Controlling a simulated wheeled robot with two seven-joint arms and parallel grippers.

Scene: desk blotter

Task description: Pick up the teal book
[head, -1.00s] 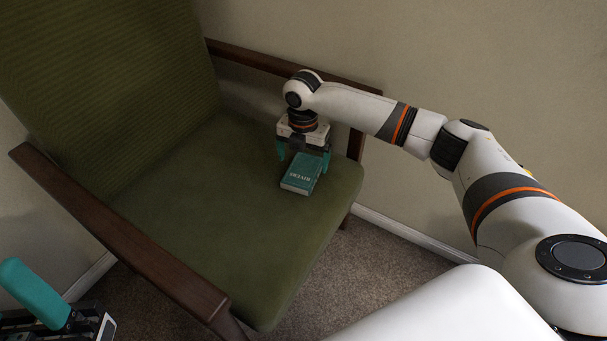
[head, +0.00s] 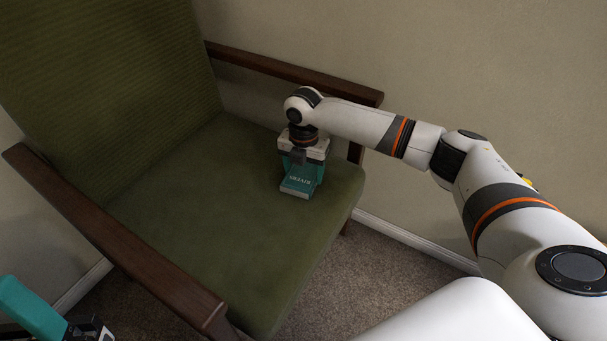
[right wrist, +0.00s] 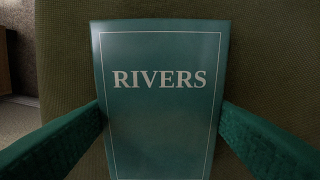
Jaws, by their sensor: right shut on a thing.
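The teal book (head: 298,188) lies flat on the seat of the green armchair, near its right front part. In the right wrist view the book (right wrist: 163,110) shows its cover with the word RIVERS and a thin pale border. My right gripper (head: 302,172) is over the book from above, its teal fingers closed against the book's two long sides; the fingers also show in the right wrist view (right wrist: 162,125). The far end of the book is hidden under the gripper in the head view. My left gripper (head: 35,315) shows only in part at the lower left corner; its jaw opening cannot be made out.
The green armchair (head: 200,225) has a tall back at the left and dark wooden armrests (head: 120,245) on both sides. A plain wall (head: 480,80) stands behind it. Carpet (head: 385,265) shows below. The rest of the seat is clear.

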